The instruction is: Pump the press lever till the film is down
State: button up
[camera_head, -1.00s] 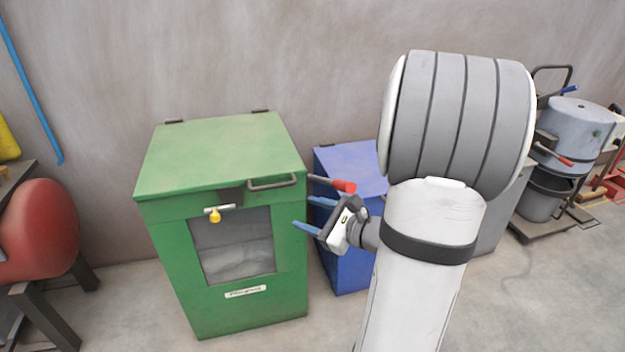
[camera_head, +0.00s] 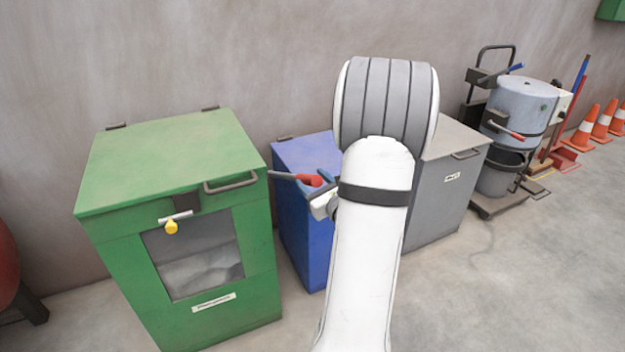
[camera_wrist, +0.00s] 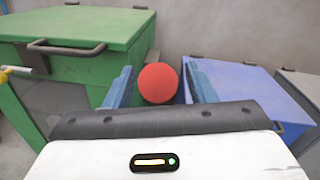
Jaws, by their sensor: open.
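The green press (camera_head: 185,155) stands at the left with a window in its front, and pale film (camera_head: 200,270) shows low behind that window. Its lever, a grey rod with a red grip (camera_head: 310,180), sticks out from the right side, roughly level. My gripper (camera_head: 322,184) is at the red grip. In the wrist view, the round red end of the grip (camera_wrist: 158,83) sits between my two blue fingers, which are spread apart. My gripper is open around the grip; contact cannot be told.
A blue bin (camera_head: 305,235) stands just right of the press, below the lever, and a grey bin (camera_head: 440,185) stands beyond it. A grey drum machine (camera_head: 520,105) and orange cones (camera_head: 583,128) are farther right. Open floor (camera_head: 520,270) lies at the lower right.

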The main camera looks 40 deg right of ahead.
jog(key=shift+w+d, duration=0.1)
jog(key=shift+w, duration=0.45)
grip_shut()
